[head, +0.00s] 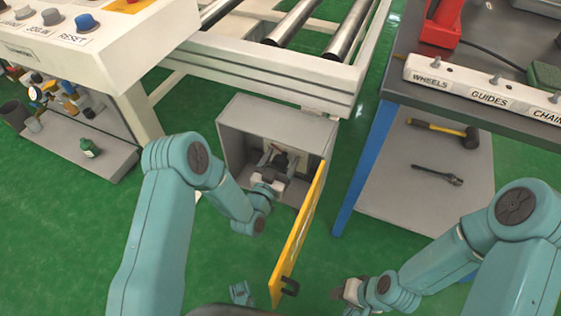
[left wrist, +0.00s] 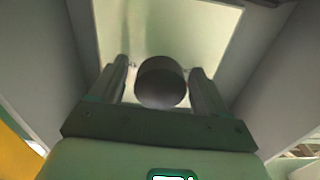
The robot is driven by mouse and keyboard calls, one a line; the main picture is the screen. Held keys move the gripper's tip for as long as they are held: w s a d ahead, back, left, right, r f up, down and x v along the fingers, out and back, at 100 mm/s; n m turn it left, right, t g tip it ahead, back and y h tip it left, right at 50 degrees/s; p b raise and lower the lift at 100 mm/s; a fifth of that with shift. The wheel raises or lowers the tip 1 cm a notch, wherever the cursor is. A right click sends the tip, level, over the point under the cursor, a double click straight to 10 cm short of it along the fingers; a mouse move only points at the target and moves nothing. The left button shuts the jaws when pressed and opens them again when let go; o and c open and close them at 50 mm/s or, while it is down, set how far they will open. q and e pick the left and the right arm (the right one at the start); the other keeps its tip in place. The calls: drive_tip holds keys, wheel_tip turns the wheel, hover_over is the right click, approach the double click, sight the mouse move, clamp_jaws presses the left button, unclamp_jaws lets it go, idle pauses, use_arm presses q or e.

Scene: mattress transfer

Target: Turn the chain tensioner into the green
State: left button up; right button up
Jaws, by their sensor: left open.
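A grey box (head: 262,118) stands open under the roller frame, with its yellow door (head: 298,232) swung out toward me. My left gripper (head: 275,163) reaches inside the box. In the left wrist view, a dark round knob-like part (left wrist: 160,84) sits between its two open fingers. I cannot tell whether the fingers touch it, or whether it is the chain tensioner. No green mark or scale can be made out in the box. My right gripper (head: 348,290) is low, right of the door; its fingers are too small to read.
A workbench (head: 388,92) with a blue leg (head: 366,165) stands at the right, holding a hammer (head: 440,130) and a wrench (head: 437,174) on its lower shelf. A control console (head: 110,55) stands at the left. Green floor is clear at the lower left.

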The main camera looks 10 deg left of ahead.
use_arm(q)
drive_tip(key=c, duration=1)
drive_tip(key=shift+f, duration=0.1)
use_arm(e)
drive_tip(key=shift+f, duration=0.15)
use_arm(q)
drive_tip(key=m+b, duration=0.3)
drive_tip(key=m, duration=0.1)
drive_tip(key=shift+f, duration=0.15)
drive_tip(key=m+b, duration=0.4)
drive_tip(key=m, duration=0.1)
drive_tip(key=shift+d, duration=0.1)
drive_tip(key=shift+m+b, duration=1.2)
drive_tip(key=shift+m, duration=0.3)
use_arm(e)
drive_tip(key=w+d+f+t, duration=0.1)
drive_tip(key=w+f, duration=0.2)
drive_tip(key=f, duration=0.5)
drive_tip(key=shift+d+f+m, duration=0.25)
drive_tip(key=shift+d+m, duration=0.05)
drive_tip(key=shift+w, duration=0.1)
